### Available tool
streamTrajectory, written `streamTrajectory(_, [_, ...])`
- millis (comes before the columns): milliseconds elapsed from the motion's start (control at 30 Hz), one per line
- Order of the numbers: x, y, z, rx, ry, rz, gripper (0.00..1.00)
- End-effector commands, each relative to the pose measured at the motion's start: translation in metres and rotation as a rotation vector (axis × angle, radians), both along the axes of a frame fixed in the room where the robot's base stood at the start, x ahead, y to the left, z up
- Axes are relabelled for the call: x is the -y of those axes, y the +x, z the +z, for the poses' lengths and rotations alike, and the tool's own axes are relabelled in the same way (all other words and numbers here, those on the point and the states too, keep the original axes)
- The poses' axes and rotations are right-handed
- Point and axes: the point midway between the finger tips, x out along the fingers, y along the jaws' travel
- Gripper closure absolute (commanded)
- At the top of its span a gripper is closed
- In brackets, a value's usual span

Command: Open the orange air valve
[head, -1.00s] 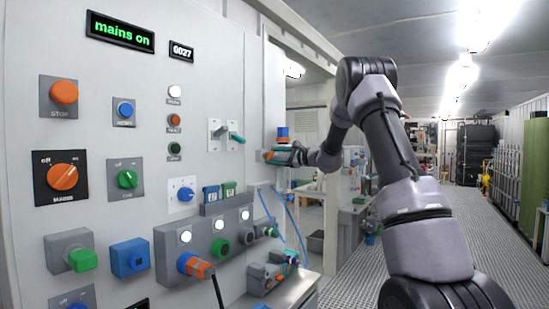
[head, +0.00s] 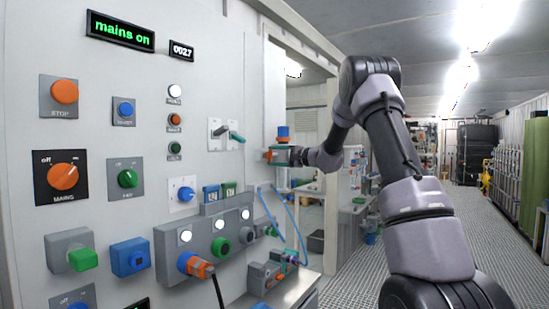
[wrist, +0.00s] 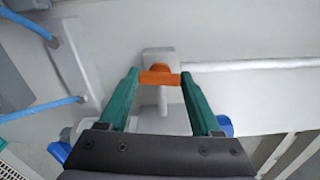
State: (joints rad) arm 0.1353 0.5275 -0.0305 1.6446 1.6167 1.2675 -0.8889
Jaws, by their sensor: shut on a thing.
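The orange air valve handle (wrist: 160,78) is a short bar on a pale mount with a white pipe, between my fingertips in the wrist view. It lies crosswise from one finger to the other. My gripper (wrist: 160,82) has teal fingers, and they are closed on the two ends of the handle. In the head view my gripper (head: 272,154) is at the right edge of the panel, with a small patch of orange showing there. The fingers hide most of the valve in that view.
The grey panel (head: 225,60) with switches and knobs stands at left. A blue cylinder (head: 283,132) is just above my gripper in the head view. Blue hoses (head: 297,220) hang below it. The aisle floor (head: 345,265) at right is clear.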

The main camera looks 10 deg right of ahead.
Motion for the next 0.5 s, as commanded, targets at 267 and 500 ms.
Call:
streamTrajectory(267, [0.0007, -0.0001, -0.0017, 0.001, -0.005, -0.001, 0.91])
streamTrajectory(500, [0.0006, 0.0000, -0.0014, 0.000, -0.004, -0.001, 0.05])
